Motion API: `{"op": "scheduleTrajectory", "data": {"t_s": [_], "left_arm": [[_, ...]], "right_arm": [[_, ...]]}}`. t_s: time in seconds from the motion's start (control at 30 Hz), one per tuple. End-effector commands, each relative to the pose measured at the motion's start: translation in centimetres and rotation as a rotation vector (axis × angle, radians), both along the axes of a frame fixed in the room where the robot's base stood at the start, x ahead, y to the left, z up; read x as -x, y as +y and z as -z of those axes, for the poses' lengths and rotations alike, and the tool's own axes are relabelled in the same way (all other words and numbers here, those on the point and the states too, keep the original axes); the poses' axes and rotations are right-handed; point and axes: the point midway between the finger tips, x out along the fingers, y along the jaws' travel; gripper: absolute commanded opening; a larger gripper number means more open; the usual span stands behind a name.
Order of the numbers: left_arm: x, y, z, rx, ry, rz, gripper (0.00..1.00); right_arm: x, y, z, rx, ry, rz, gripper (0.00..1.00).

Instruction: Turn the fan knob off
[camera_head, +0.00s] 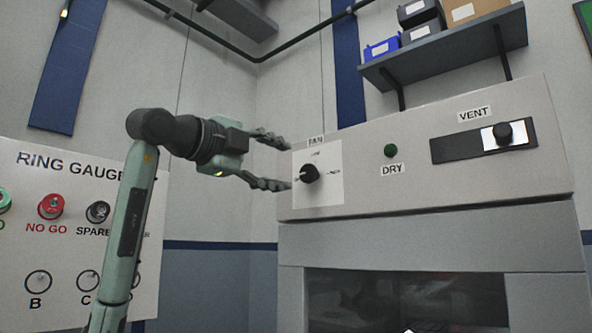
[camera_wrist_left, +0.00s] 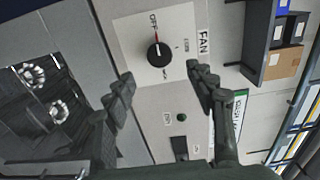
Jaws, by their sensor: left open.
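The fan knob (camera_head: 309,173) is a round black knob on a white square plate (camera_head: 328,192) under the FAN label, at the left end of the grey panel. In the left wrist view the knob (camera_wrist_left: 158,52) shows face-on, with a red mark between it and the word OFF. My right gripper is not in view.
The panel also carries a green DRY button (camera_head: 390,151) and a VENT slider (camera_head: 503,133). A dark window (camera_head: 405,300) lies below. A shelf (camera_head: 440,50) with bins hangs above right. A ring gauge board (camera_head: 70,215) stands left, behind my left arm.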

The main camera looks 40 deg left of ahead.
Motion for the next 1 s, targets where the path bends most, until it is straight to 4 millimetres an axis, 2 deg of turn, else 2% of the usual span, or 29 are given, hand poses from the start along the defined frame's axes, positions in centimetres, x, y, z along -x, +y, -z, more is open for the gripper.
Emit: {"op": "scheduleTrajectory", "data": {"t_s": [0.1, 0.3, 1.0], "left_arm": [[2.2, 0.2, 0.0, -0.001, -0.001, -0.002, 0.56], [4.1, 0.3, 0.0, -0.001, 0.000, -0.001, 0.56], [4.4, 0.3, 0.0, 0.000, 0.000, 0.000, 0.56]], "right_arm": [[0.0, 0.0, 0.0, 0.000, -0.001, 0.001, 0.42], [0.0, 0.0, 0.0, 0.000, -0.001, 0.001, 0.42], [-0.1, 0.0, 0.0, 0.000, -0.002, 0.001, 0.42]]}}
